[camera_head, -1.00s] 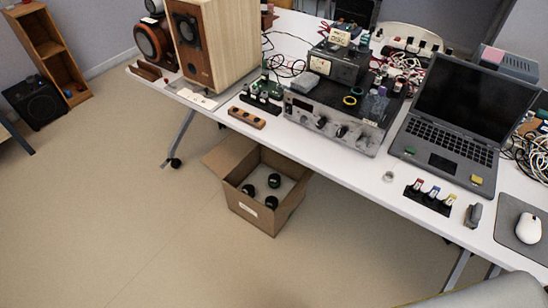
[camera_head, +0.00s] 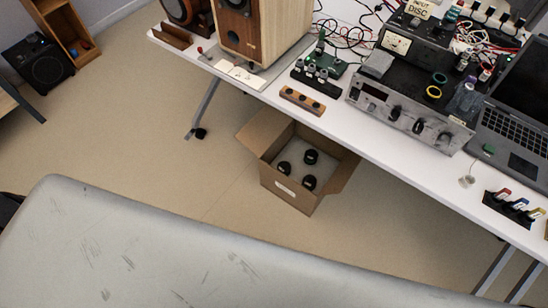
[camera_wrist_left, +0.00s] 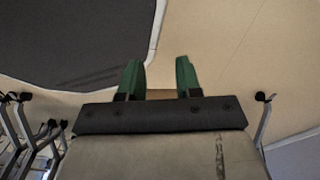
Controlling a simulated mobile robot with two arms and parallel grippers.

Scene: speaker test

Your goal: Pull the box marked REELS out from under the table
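An open cardboard box (camera_head: 297,195) stands on the floor under the front edge of the white table. Its flaps are spread, several black round things sit inside, and a white label is on its front; the lettering is too small to read. My left gripper (camera_wrist_left: 160,65) shows in the left wrist view with its two green fingers apart and nothing between them. It is not visible in the head view, and the box cannot be made out in the wrist view. My right gripper is in neither view.
The white table (camera_head: 375,148) carries a wooden speaker (camera_head: 262,30), a grey amplifier (camera_head: 408,115), a laptop (camera_head: 515,130) and cables. A table leg with a castor (camera_head: 197,133) stands left of the box. The floor (camera_head: 150,130) left of the box is clear.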

